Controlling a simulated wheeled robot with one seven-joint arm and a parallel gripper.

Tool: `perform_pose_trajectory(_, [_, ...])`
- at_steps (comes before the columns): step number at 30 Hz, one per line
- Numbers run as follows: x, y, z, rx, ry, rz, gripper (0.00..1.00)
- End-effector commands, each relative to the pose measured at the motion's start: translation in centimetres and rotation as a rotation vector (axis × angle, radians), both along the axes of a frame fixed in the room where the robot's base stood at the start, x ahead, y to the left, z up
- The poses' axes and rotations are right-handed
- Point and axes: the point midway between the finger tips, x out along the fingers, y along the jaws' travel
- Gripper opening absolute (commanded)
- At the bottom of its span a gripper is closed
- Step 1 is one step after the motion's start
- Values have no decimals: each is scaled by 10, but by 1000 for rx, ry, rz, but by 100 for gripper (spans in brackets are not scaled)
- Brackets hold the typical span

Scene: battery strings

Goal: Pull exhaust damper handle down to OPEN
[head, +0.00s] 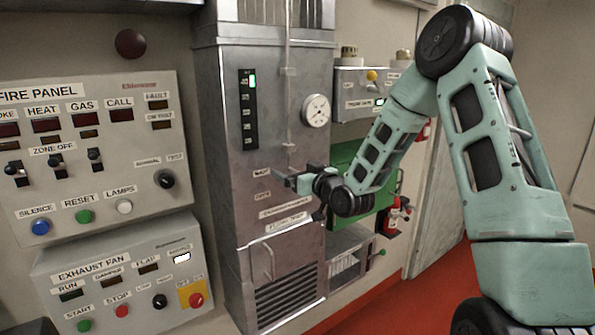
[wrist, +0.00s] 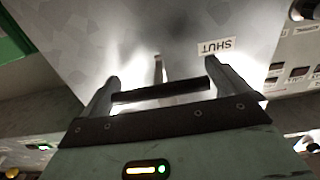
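In the head view my gripper (head: 283,181) is at the front of the grey metal duct cabinet, next to its small position labels. In the wrist view its two fingers (wrist: 163,82) stand wide apart. A dark bar, which looks like the damper handle (wrist: 160,92), spans the gap between them, with a thin rod behind it. I cannot tell whether the fingers touch its ends. A SHUT label (wrist: 216,46) appears upside down beside the right fingertip. In the head view the gripper largely hides the handle. An OPEN label (head: 262,195) sits a little below the gripper.
The fire panel (head: 140,185) and exhaust fan panel (head: 130,285) stand close on the left. A round gauge (head: 316,110) is above the gripper. A green box (head: 345,160) and red extinguisher (head: 395,217) are to the right. Red floor (head: 430,285) shows at lower right.

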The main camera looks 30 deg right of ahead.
Motion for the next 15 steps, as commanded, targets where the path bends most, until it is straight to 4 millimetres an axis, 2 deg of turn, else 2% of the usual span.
perform_pose_trajectory(1, [0,0,0,0,0,0,89])
perform_pose_trajectory(6, [0,0,0,0,0,0,42])
perform_pose_trajectory(11, [0,0,-3,0,0,0,41])
perform_pose_trajectory(15, [-1,0,-15,-1,1,1,41])
